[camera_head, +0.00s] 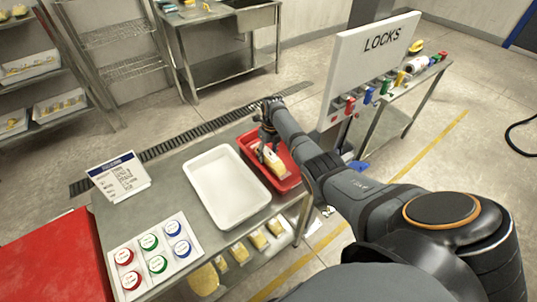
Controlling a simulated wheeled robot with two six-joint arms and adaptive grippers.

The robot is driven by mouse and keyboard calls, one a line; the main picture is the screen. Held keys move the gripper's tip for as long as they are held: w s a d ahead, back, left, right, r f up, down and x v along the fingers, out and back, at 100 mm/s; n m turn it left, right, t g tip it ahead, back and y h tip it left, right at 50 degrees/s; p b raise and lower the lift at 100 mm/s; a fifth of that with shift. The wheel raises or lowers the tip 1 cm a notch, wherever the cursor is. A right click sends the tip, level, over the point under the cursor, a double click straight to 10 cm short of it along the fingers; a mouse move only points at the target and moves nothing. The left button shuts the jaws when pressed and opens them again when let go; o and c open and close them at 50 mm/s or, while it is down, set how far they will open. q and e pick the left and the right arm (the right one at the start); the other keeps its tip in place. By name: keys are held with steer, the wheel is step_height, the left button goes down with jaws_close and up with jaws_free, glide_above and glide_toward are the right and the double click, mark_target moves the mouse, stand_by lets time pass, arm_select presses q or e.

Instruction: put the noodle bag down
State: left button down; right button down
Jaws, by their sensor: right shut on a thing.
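The noodle bag (272,164), pale with a yellow end, is inside the red tray (291,181) or just above it; I cannot tell whether it touches the tray's floor. My right gripper (265,148) reaches over the tray from the right and is shut on the bag's far end. The gripper and wrist hide part of the bag and the tray's far side. My left gripper is not in view.
An empty white tray (202,188) stands left of the red tray on the steel table (178,190). A sign (119,176) and a board of coloured round pieces (150,246) are further left. A LOCKS board (365,55) stands at the right behind my arm.

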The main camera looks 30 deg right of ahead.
steer(key=c, duration=1)
jaws_free()
steer(key=shift+w+a+f, duration=0.1)
steer(key=shift+f, duration=0.05)
steer(key=shift+o, duration=0.9)
steer(key=shift+d, duration=0.25)
steer(key=shift+r, duration=0.25)
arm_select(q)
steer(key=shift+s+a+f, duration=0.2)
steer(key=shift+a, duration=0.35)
arm_select(e)
step_height(320, 180, up, 12)
steer(key=d, duration=0.1)
